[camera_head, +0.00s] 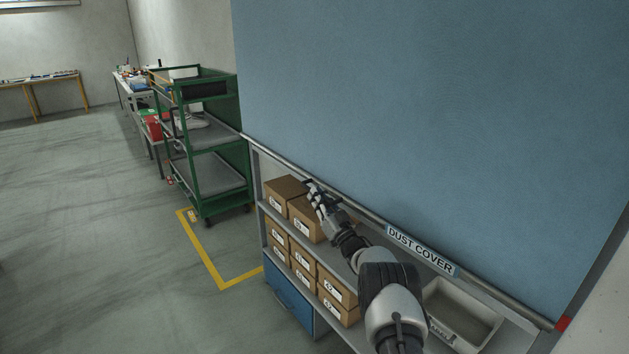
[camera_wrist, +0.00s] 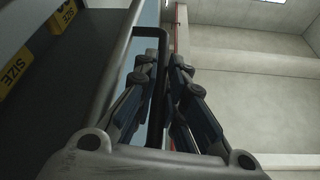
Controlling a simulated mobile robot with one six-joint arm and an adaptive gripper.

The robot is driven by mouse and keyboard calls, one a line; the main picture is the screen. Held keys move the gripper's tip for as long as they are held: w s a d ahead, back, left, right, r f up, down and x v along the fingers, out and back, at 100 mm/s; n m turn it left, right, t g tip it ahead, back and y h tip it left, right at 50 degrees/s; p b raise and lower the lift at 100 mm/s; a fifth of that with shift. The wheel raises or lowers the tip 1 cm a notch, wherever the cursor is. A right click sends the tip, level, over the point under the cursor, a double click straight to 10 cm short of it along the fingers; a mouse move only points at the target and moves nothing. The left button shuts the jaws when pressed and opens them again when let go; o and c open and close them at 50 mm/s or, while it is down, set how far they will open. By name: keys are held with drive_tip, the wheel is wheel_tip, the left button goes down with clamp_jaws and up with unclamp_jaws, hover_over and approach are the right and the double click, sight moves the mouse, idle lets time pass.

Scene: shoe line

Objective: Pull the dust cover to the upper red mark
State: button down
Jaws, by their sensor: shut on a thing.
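The dust cover (camera_head: 420,110) is a large blue sheet hanging in front of the upper rack. Its grey bottom bar carries a "DUST COVER" label (camera_head: 422,251) and slopes across the head view. My gripper (camera_head: 316,188) is at this bar, left of the label. In the wrist view my gripper (camera_wrist: 164,68) is shut on a dark handle (camera_wrist: 150,32), whose bent bar passes between the fingers. A red mark (camera_head: 563,323) shows on the frame by the bar's right end. I cannot tell whether it is the upper one.
Below the cover, shelves hold several cardboard boxes (camera_head: 285,190) and a grey bin (camera_head: 462,312). A green cart (camera_head: 207,140) stands left of the rack. Yellow floor tape (camera_head: 205,258) runs in front of it. The floor on the left is clear.

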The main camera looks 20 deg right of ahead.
drive_tip(key=shift+f, duration=0.5)
drive_tip(key=c, duration=1.7)
unclamp_jaws()
drive_tip(key=shift+o, duration=0.2)
drive_tip(key=v, duration=1.2)
